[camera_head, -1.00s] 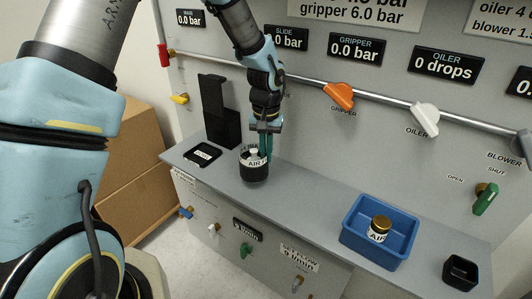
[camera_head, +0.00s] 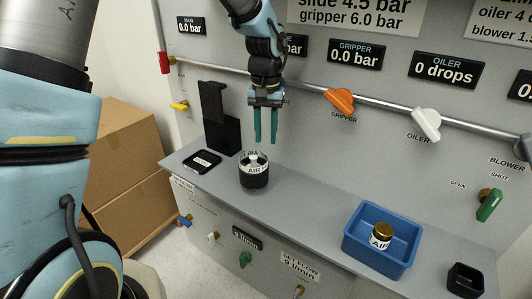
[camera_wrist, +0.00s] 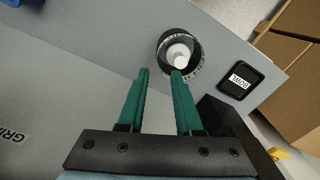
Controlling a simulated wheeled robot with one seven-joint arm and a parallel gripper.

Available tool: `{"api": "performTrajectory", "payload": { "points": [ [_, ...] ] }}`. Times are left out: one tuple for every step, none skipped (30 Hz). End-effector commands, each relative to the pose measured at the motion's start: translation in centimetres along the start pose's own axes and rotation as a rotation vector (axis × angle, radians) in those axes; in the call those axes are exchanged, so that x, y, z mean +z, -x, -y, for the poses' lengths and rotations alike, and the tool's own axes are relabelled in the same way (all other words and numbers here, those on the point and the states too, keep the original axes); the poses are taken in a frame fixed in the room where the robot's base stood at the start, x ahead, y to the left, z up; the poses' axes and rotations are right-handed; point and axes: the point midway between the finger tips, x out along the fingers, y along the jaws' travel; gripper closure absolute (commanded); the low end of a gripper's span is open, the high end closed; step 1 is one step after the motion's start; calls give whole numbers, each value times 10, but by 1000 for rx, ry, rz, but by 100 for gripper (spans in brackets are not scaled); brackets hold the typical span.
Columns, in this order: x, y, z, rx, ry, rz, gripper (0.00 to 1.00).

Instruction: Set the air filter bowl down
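The air filter bowl (camera_head: 254,176) is a dark round cup with a white label band and a white knob inside. It stands upright on the grey shelf (camera_head: 300,205). In the wrist view the bowl (camera_wrist: 194,68) is seen from above, beyond the fingertips. My gripper (camera_head: 266,141) is above the bowl, with its two green fingers spread apart and nothing between them. It also shows in the wrist view (camera_wrist: 161,72). The fingers are clear of the bowl.
A black pad labelled BOWL (camera_wrist: 240,83) lies beside the bowl; it is at the left in the head view (camera_head: 202,162). A black upright bracket (camera_head: 218,125) stands behind. A blue bin (camera_head: 350,246) holding a brass-capped jar (camera_head: 382,236) and a small black box (camera_head: 465,278) are right.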

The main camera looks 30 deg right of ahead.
Motion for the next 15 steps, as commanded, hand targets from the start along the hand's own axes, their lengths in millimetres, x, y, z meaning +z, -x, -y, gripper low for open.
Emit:
{"api": "performTrajectory", "payload": {
  "points": [
    [-1,8,0,0,0,-3,66],
    [0,13,0,1,0,-4,66],
    [0,19,0,1,0,-3,66],
    [-1,22,0,1,0,-2,66],
    [-1,26,0,1,0,-3,66],
    [0,30,0,0,0,-2,66],
    [0,32,0,0,0,-1,66],
    [0,34,0,0,0,-1,66],
    [0,35,0,1,0,0,66],
    [0,36,0,1,0,0,66],
    [0,37,0,1,-1,1,66],
    [0,37,0,1,-1,1,66],
    [0,37,0,1,-1,1,66],
    [0,37,0,1,-1,1,66],
    [1,37,1,0,1,1,66]
  ]
}}
